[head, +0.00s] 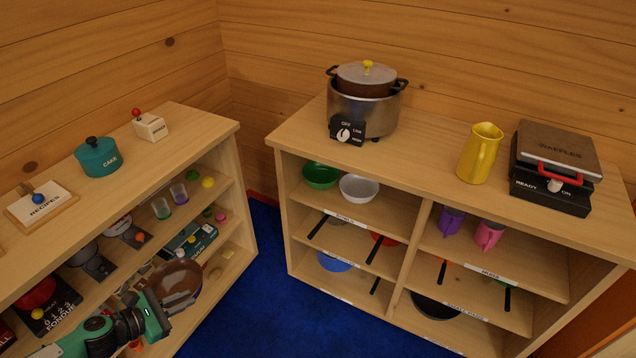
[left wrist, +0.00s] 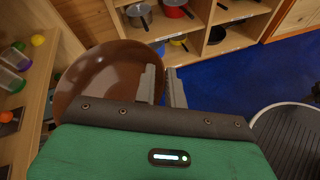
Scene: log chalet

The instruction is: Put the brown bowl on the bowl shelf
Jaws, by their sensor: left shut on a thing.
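The brown bowl (head: 176,281) is in front of the left shelf unit, tilted; it also shows in the left wrist view (left wrist: 100,80). My left gripper (head: 160,306) is shut on its rim, and its two fingers show in the left wrist view (left wrist: 163,86). The bowl shelf (head: 345,212) is the upper left compartment of the right shelf unit. The front of that shelf is bare. My right gripper is not in view.
The left unit (head: 190,150) holds cups, toys and boxes close to the bowl. Blue floor (head: 245,290) lies open between the units. Pan handles (head: 318,226) stick out below the bowl shelf. A cooker with a pot (head: 365,95) stands on top.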

